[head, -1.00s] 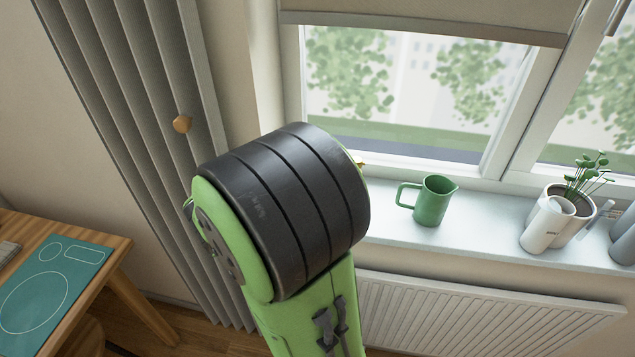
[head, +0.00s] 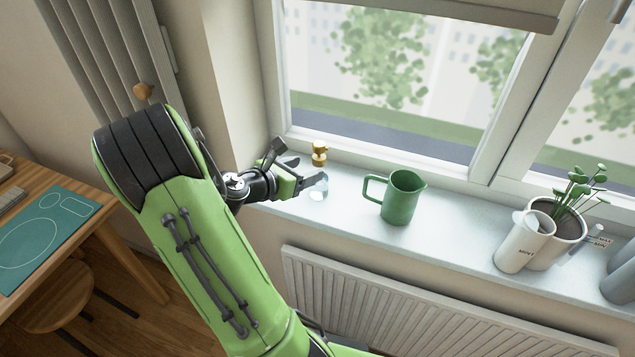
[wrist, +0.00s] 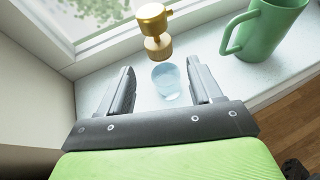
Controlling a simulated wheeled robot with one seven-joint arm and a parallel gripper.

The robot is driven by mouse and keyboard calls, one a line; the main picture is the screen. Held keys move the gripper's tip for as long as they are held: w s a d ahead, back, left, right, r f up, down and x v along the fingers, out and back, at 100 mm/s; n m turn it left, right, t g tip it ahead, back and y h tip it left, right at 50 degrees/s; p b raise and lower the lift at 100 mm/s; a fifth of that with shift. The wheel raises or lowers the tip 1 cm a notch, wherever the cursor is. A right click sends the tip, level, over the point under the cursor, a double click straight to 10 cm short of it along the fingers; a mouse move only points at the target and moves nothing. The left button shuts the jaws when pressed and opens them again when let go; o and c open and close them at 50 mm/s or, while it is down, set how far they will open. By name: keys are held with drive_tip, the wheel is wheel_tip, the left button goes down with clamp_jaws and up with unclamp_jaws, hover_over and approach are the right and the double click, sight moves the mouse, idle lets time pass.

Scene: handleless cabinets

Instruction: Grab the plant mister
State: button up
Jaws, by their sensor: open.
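The plant mister (head: 319,153) stands upright on the windowsill, with a gold-coloured head and a clear body holding pale blue liquid. In the wrist view the mister (wrist: 167,82) appears between the two fingers, liquid low and gold head beyond the fingertips. My gripper (head: 306,171) reaches in from the left, just beside the mister's body. In the wrist view my gripper (wrist: 160,70) is open and empty, one finger on each side of the clear body. I see no clear contact. Part of the body is hard to make out because it is transparent.
A green jug (head: 404,197) stands on the windowsill (head: 455,232) right of the mister. The window is behind, a radiator (head: 370,300) below, and a wooden table (head: 95,215) at left.

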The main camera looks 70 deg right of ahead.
sight(323, 162)
drive_tip(key=b+x, duration=0.1)
drive_tip(key=x, duration=0.7)
drive_tip(key=shift+s+d, duration=0.1)
drive_tip(key=shift+r, duration=0.1)
drive_tip(key=shift+c, duration=0.4)
clamp_jaws()
